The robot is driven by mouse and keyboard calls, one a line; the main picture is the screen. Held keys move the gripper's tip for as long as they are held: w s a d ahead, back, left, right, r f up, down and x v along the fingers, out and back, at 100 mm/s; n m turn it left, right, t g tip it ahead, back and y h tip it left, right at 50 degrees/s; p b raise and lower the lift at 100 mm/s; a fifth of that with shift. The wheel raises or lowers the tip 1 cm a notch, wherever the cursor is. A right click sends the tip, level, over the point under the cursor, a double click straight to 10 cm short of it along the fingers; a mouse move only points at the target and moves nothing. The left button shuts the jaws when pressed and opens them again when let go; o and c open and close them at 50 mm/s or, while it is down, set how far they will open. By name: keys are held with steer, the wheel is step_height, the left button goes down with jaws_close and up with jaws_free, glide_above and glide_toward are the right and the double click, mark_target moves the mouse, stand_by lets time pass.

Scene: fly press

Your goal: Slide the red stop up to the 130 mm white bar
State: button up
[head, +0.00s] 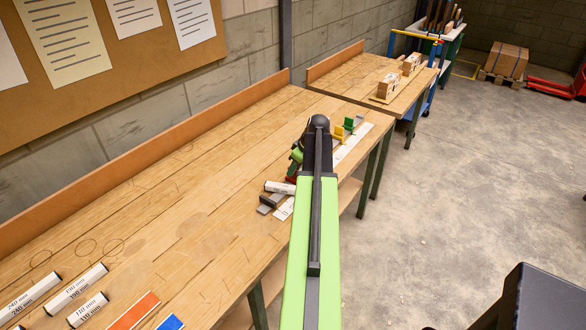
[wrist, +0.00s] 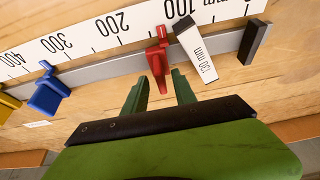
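In the wrist view the red stop (wrist: 157,60) sits on a grey rail (wrist: 110,62) beside a white ruler, a little above the 100 mark side of 200. The white 130 mm bar (wrist: 197,52) lies slanted across the rail, its dark end just right of the red stop; a narrow gap shows between them. My gripper (wrist: 159,80) is open, with one green finger on each side of the red stop's lower tab, and bare wood shows beside it. In the head view my arm hides most of the stop; the white bar (head: 280,187) shows left of it.
A dark end block (wrist: 253,42) stands at the rail's right end. A blue stop (wrist: 48,93) and a yellow stop (wrist: 8,106) are further left. Several labelled white bars, such as the 190 mm bar (head: 76,288), lie at the bench's near left. The middle bench is clear.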

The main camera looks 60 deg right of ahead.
steer(key=p+v, duration=1.3)
steer(key=v, duration=0.2)
steer(key=shift+s+r, duration=0.1)
steer(key=shift+s, duration=0.05)
